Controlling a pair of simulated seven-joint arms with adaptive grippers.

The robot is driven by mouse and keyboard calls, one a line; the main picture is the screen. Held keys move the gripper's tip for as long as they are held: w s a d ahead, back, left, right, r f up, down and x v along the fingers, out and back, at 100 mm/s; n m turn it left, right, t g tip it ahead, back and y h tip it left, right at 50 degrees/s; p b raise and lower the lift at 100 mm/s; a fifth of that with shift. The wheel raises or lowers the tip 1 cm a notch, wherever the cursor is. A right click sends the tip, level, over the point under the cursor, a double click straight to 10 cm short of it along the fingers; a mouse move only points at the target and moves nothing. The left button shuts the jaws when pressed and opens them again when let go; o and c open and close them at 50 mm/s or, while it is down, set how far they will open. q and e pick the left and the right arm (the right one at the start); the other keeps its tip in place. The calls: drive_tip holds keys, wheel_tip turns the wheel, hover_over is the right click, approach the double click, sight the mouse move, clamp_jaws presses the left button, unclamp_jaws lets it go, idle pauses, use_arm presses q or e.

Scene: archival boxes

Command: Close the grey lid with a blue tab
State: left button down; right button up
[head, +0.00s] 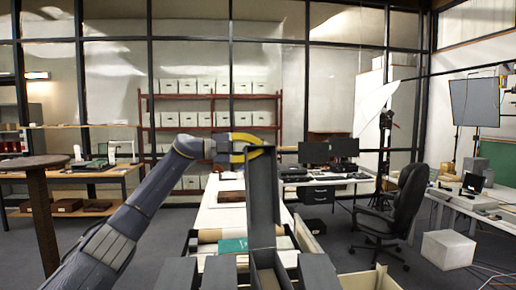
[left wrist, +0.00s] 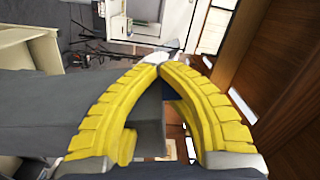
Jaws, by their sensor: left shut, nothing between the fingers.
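A grey lid (head: 262,197) stands upright, open, above a narrow grey box (head: 268,272) at the front middle of the head view. My left gripper (head: 262,147), with yellow fingers, is at the lid's top edge; whether it touches the lid is unclear. In the left wrist view the left gripper's fingertips (left wrist: 160,66) meet, with nothing held. Grey surfaces show beneath and between the fingers there, with a small dark blue patch that I cannot identify for sure. The blue tab is not clear in the head view. My right gripper is not in view.
Other grey boxes (head: 319,272) stand beside the open one at the front. A teal folder (head: 233,245) lies on the left behind them. A white table (head: 222,217) extends behind. A black office chair (head: 402,208) and a white cube (head: 448,249) stand to the right.

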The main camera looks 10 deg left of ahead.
use_arm(q)
drive_tip(key=shift+s+a+r, duration=0.1)
drive_tip(key=shift+r, duration=0.35)
drive_tip(key=shift+s+d+r+m, duration=0.2)
drive_tip(key=shift+s+d+m, duration=0.1)
drive_tip(key=shift+s, duration=0.4)
drive_tip(key=shift+s+d+r+m, duration=0.1)
drive_tip(key=shift+s+d+m, duration=0.15)
drive_tip(key=shift+s, duration=0.35)
drive_tip(key=shift+s+d+r+m, duration=0.1)
drive_tip(key=shift+s+d+m, duration=0.15)
drive_tip(key=shift+s, duration=0.3)
drive_tip(key=s+d+f+m, duration=0.1)
drive_tip(key=s+d+m, duration=0.1)
drive_tip(key=s, duration=0.5)
drive_tip(key=s+d+f+m, duration=0.1)
drive_tip(key=s+d+m, duration=0.2)
drive_tip(key=s, duration=0.4)
drive_tip(key=shift+s+d+m, duration=0.3)
drive_tip(key=shift+s+d, duration=0.1)
drive_tip(key=shift+d, duration=0.35)
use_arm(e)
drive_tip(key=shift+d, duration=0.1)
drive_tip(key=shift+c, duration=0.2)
